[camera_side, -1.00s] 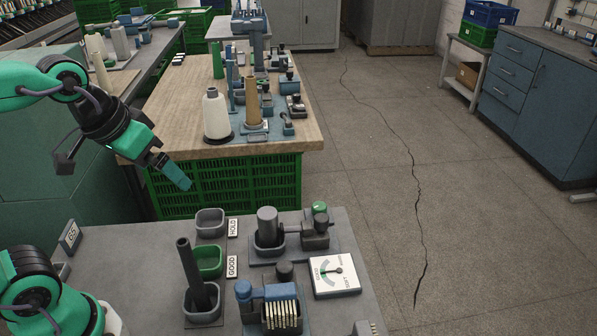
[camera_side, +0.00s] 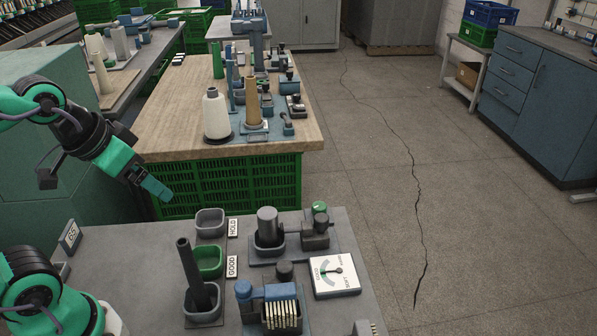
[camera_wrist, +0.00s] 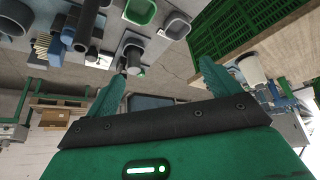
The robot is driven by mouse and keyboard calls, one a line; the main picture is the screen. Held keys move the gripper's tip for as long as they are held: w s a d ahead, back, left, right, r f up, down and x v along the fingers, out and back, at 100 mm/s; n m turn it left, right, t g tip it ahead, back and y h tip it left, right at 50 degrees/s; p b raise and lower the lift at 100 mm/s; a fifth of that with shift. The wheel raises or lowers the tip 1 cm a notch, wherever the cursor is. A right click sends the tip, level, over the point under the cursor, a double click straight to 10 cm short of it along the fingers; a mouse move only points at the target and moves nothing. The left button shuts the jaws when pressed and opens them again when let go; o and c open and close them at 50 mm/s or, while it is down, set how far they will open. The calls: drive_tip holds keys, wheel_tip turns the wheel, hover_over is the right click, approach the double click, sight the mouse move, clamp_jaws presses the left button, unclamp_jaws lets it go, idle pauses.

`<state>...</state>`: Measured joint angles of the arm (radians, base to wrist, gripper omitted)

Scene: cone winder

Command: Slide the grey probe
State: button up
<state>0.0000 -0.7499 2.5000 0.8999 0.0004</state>
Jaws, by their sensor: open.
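On the table, a dark block (camera_side: 315,234) with a green part on top stands beside a grey cylinder (camera_side: 267,226) set in a cup. It appears to be the probe unit, but I cannot tell surely which part is the grey probe. A white dial gauge (camera_side: 335,276) lies in front of it. The wrist view shows the table items upside down near the top.
A grey cup (camera_side: 210,216) marked HOLD and a green cup (camera_side: 206,271) marked GOOD lie nearest my gripper. A dark tube (camera_side: 191,265) stands tilted in a front cup. A blue device (camera_side: 266,292) sits beside it. A green crate (camera_side: 235,185) stands behind the table.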

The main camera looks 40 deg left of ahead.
drive_tip(key=shift+w+r, duration=0.15)
drive_tip(key=shift+w, duration=0.1)
drive_tip(key=c, duration=0.7)
drive_tip(key=shift+w+d+r, duration=0.15)
drive_tip(key=shift+w, duration=0.15)
drive_tip(key=m+g, duration=0.6)
hover_over(320, 217)
drive_tip(key=f, duration=1)
drive_tip(key=shift+s+a, duration=0.2)
drive_tip(key=shift+w+d+f, duration=0.2)
drive_tip(key=shift+d+f, duration=0.1)
drive_tip(key=shift+f, duration=0.1)
drive_tip(key=shift+f, duration=0.1)
drive_tip(key=shift+f, duration=3.8)
